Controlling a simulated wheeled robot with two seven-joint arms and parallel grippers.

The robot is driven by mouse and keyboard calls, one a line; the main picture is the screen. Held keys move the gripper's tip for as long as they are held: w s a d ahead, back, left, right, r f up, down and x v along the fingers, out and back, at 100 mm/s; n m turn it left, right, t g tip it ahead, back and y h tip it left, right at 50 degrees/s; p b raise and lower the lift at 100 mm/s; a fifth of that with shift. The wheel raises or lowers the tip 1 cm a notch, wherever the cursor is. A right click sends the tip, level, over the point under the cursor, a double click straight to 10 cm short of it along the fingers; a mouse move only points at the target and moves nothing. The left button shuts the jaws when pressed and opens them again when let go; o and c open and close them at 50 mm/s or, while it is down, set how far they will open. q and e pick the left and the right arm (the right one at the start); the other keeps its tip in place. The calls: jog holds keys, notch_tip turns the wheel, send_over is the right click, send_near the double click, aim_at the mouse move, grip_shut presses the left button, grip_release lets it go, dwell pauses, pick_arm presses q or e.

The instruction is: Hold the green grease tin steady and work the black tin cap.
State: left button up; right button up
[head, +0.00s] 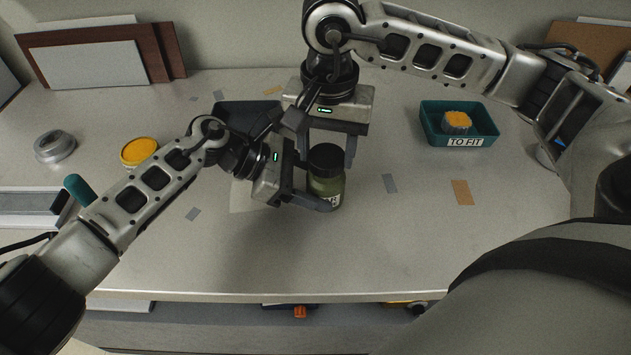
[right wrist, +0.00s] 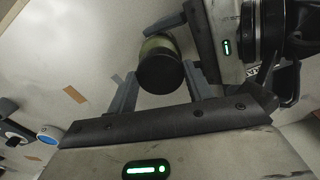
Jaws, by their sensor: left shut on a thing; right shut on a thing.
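The green grease tin (head: 325,190) stands upright on the table near the middle, with a pale label low on its side. The black tin cap (head: 326,156) sits on top of it. My left gripper (head: 322,193) comes in from the left and is shut on the tin's body. My right gripper (head: 328,160) comes down from above with a finger on either side of the cap, shut on it. In the right wrist view the black cap (right wrist: 160,72) lies between the right fingers (right wrist: 160,90), with the green tin (right wrist: 157,44) behind it. Finger contact is partly hidden.
A teal tray (head: 430,134) labelled "TO FIT" holds an orange-yellow cap (head: 456,122) at right. A dark tray (head: 238,110) is partly hidden behind my left arm. A yellow lid (head: 138,151) and grey ring (head: 54,146) lie at left. The front table is clear.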

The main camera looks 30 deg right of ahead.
jog(key=shift+f, duration=0.6)
pick_arm(q)
jog(key=o, duration=1.4)
jog(key=shift+c, duration=0.2)
jog(key=v, duration=1.2)
jog(key=shift+w, duration=0.15)
pick_arm(e)
jog(key=shift+r, duration=0.1)
